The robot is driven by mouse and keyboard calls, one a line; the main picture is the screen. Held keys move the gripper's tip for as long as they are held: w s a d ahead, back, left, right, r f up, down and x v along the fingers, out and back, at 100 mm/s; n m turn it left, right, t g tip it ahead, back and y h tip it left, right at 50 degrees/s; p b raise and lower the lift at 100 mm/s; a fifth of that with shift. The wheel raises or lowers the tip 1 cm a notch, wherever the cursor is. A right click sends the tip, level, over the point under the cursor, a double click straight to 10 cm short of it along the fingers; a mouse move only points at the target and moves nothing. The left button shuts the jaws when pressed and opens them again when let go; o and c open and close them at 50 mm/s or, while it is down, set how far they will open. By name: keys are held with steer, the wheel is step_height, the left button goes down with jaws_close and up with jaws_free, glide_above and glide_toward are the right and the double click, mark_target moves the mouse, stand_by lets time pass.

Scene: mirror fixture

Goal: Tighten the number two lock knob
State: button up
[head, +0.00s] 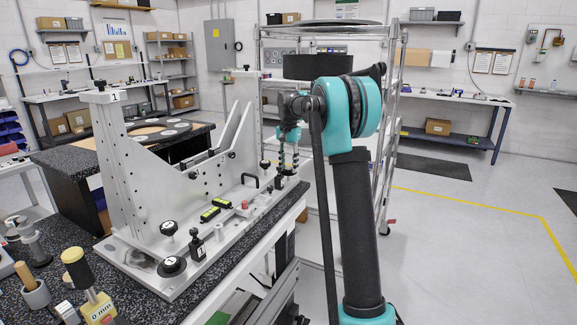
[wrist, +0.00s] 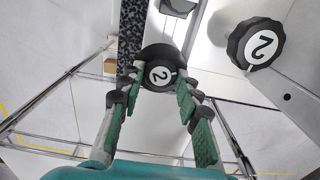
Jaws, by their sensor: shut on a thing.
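My gripper (head: 288,158) is at the far end of the metal mirror fixture (head: 125,165) in the head view, low over its base. In the wrist view my gripper (wrist: 160,92) has its green-padded fingers on either side of a black round knob marked 2 (wrist: 160,75), shut on it. The knob's label faces the camera. A second black knob marked 2 (wrist: 255,44) sits on the metal upright to the right, apart from the fingers. In the head view my arm and gripper largely hide the held knob.
A knob marked 1 (head: 172,266) is at the fixture's near end. A wire rack (head: 395,120) stands behind my arm.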

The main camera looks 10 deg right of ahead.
mark_target(289, 168)
steer(key=m, duration=0.4)
steer(key=shift+m, duration=0.3)
stand_by(0.3)
steer(key=o, duration=1.2)
steer(key=shift+c, duration=0.2)
step_height(289, 168, up, 12)
